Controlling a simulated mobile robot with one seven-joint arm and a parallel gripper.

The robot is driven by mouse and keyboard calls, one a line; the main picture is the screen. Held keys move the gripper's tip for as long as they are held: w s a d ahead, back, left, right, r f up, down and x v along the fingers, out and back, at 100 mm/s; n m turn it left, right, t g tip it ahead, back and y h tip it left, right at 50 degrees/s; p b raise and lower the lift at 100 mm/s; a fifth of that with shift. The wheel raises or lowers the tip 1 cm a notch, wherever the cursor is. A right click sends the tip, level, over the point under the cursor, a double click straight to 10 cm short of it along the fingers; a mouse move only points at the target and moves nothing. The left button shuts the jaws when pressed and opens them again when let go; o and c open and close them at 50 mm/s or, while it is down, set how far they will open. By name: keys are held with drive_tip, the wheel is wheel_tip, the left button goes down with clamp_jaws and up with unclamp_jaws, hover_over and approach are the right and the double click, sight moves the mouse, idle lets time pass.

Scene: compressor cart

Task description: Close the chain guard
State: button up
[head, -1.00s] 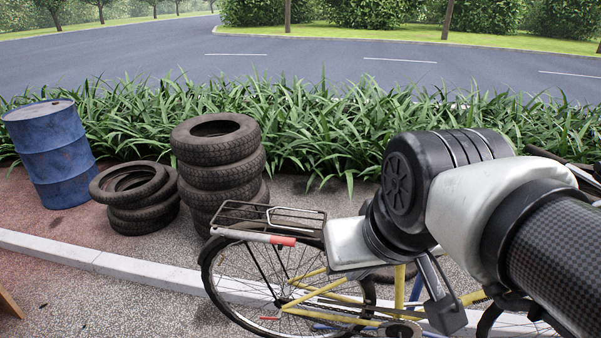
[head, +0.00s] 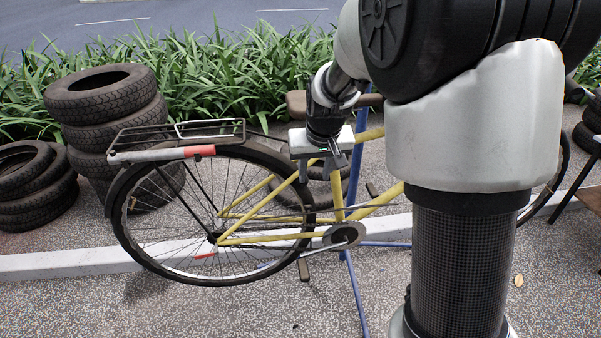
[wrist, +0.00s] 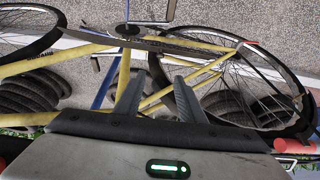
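A yellow bicycle (head: 262,240) stands side-on in the head view. Its round chainring (head: 343,234) is low at the frame's middle. In the wrist view, where the bicycle appears inverted, a long dark strip that looks like the chain guard (wrist: 165,44) runs from the chainring (wrist: 128,30) toward the rear wheel. I cannot tell clearly how far it stands open. My gripper (head: 323,165) is above the chainring, near the seat tube, pointing down. In the wrist view its two fingers (wrist: 158,76) are apart with nothing held between them, short of the strip.
A blue stand (head: 354,290) props the bicycle. The rear rack (head: 180,135) and brown saddle (head: 297,103) are close to my gripper. Stacked tyres (head: 105,110) stand behind the rear wheel, before tall grass. The pavement in front of the bicycle is mostly clear.

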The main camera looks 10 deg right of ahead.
sight(308, 208)
drive_tip(key=b+x, duration=0.3)
drive_tip(key=x, duration=1.4)
drive_tip(key=shift+f+b, duration=0.2)
drive_tip(key=shift+b, duration=0.2)
clamp_jaws()
